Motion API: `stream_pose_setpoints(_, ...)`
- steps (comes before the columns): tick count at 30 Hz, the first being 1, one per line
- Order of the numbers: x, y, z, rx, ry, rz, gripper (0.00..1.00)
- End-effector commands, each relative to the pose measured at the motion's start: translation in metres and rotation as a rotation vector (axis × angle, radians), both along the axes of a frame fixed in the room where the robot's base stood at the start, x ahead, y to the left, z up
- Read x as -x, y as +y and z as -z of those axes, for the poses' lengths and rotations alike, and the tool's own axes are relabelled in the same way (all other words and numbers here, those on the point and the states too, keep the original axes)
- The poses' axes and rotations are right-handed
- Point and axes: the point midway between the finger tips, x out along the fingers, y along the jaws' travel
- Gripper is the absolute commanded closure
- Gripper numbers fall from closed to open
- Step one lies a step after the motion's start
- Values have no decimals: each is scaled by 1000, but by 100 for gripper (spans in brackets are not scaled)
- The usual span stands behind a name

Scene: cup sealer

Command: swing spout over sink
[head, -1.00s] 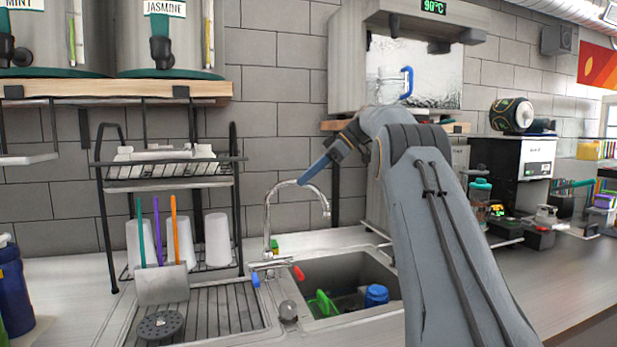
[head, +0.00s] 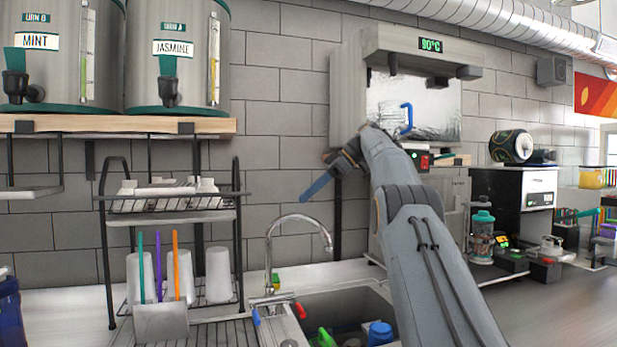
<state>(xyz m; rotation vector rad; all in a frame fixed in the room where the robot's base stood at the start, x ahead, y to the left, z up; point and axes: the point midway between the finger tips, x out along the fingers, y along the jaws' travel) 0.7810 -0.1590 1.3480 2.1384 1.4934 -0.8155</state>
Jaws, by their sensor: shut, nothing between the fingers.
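The chrome spout (head: 300,219) rises from the tap base behind the sink (head: 374,296) and arches to the right. Its outlet end hangs above the sink's back part in the picture; the exact depth is hard to tell. The tap has a blue handle and a red handle (head: 300,310) at its base. My gripper (head: 316,187) is shut and empty, its blue fingers pointing down and left. It is above the spout's arch, with a visible gap between them. The lower part of the sink is cut off by the frame.
A wire rack (head: 170,200) with white cups stands left of the tap. Green and blue items (head: 380,333) lie in the sink. Tea urns (head: 175,55) sit on a shelf at upper left.

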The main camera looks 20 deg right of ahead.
Motion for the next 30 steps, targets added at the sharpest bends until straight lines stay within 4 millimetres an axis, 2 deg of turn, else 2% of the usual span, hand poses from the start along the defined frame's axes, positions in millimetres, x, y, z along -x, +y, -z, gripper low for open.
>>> stream_pose_setpoints(1, 1, 0, -8, 0, 0, 0, 100)
stream_pose_setpoints(12, 1, 0, -30, -1, 0, 0, 100)
stream_pose_setpoints(30, 0, 1, -46, 0, 0, 1, 100)
